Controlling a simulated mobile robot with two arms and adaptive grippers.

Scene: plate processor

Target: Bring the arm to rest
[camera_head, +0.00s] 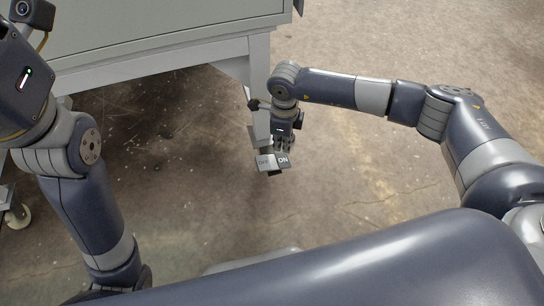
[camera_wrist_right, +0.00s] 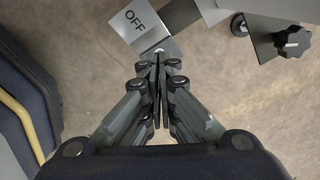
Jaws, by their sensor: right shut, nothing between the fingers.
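My right arm reaches in from the right in the head view and bends down at the wrist. My right gripper (camera_head: 283,150) hangs beside the machine's leg, just above a small switch plate (camera_head: 268,162) marked OFF and ON. In the right wrist view the fingers (camera_wrist_right: 158,62) are shut with nothing between them. Their tips are close to a metal piece beside the OFF label (camera_wrist_right: 138,20); I cannot tell whether they touch. The ON label is not seen in that view. My left arm stands folded at the left of the head view, its fingers not in view.
A grey machine cabinet (camera_head: 150,28) on legs fills the top left. A black knob (camera_wrist_right: 292,41) sits close to the right gripper. A caster wheel (camera_head: 18,216) shows at the left edge. The concrete floor (camera_head: 400,45) is clear behind the right arm.

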